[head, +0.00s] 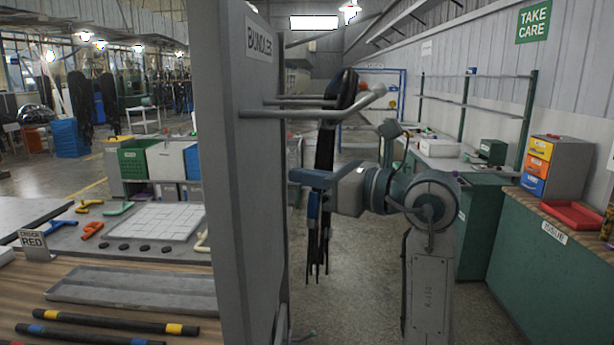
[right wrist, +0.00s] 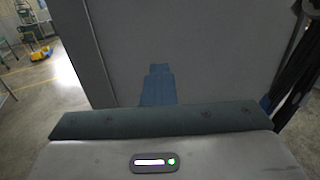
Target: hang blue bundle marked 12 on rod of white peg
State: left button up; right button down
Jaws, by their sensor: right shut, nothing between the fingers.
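A black hose bundle (head: 325,150) with a blue band (head: 313,206) hangs beside the grey panel; no number is readable on it. Its upper loop rises above the front rod (head: 300,113), which has a pale upturned tip (head: 374,95). I cannot tell for sure which rod bears it. My right gripper (head: 308,178) is shut and empty, level with the lower half of the bundle and in front of part of it. In the right wrist view the bundle (right wrist: 297,88) hangs at the right edge, apart from the fingers (right wrist: 158,85). My left gripper is not in view.
The tall grey panel (head: 222,180) bears a sign reading BUNDLES (head: 259,42) and another rod (head: 295,102) behind the front one. A bench with trays (head: 135,288) and hoses stands left. A green cabinet with a red tray (head: 573,215) stands right.

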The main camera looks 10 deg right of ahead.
dwell(0.4)
jog(key=c, duration=1.7)
grip_release()
